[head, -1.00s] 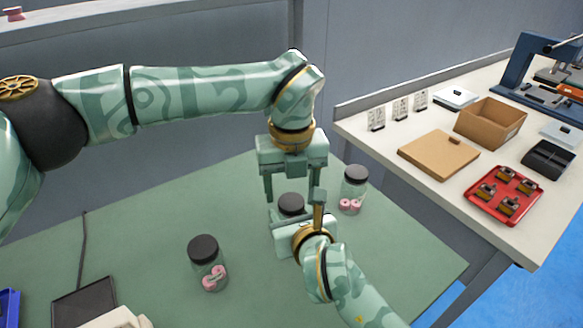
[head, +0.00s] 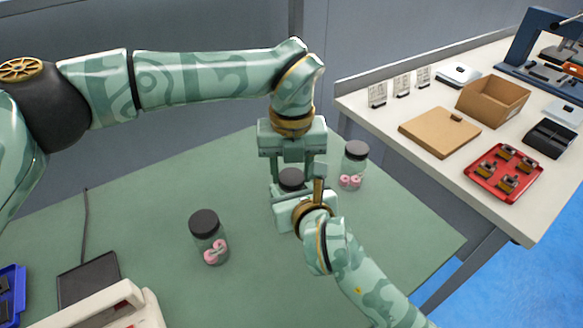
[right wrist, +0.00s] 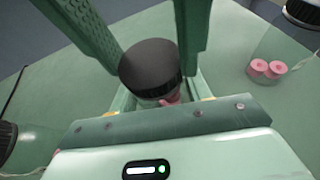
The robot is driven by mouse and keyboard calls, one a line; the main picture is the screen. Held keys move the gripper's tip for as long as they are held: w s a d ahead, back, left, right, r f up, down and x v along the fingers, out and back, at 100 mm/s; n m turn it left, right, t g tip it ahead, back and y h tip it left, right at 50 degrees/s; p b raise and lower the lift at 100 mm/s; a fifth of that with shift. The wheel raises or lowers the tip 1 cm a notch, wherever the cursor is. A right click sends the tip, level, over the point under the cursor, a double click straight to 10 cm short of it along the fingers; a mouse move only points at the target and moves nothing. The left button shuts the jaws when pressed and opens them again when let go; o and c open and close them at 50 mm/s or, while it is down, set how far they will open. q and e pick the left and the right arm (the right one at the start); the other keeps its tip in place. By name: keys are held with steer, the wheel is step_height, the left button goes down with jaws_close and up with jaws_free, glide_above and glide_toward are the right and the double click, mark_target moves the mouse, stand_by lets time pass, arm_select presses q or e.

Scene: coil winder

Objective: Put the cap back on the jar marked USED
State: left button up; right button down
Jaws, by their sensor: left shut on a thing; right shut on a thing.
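A clear jar (right wrist: 169,101) with pink spools stands between my grippers, a black cap (head: 291,178) at its top. The cap also shows large in the right wrist view (right wrist: 150,66). My left gripper (head: 290,176) reaches down from above, its fingers shut on the cap from both sides. My right gripper (head: 299,194) comes in low from the front right, shut on the jar's body, which is mostly hidden by the grippers. I cannot tell whether the cap is fully seated. No USED marking is readable.
Capped jars with pink spools stand at the front left (head: 208,240) and back right (head: 354,166) of the green table (head: 150,195). A cream device (head: 110,312) and dark tray are front left. The side bench holds a cardboard box (head: 492,101) and red tray (head: 503,174).

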arm_select(q)
steer(key=m, duration=0.5)
steer(key=o, duration=1.1)
steer(key=shift+r, duration=2.3)
steer(key=shift+c, duration=0.5)
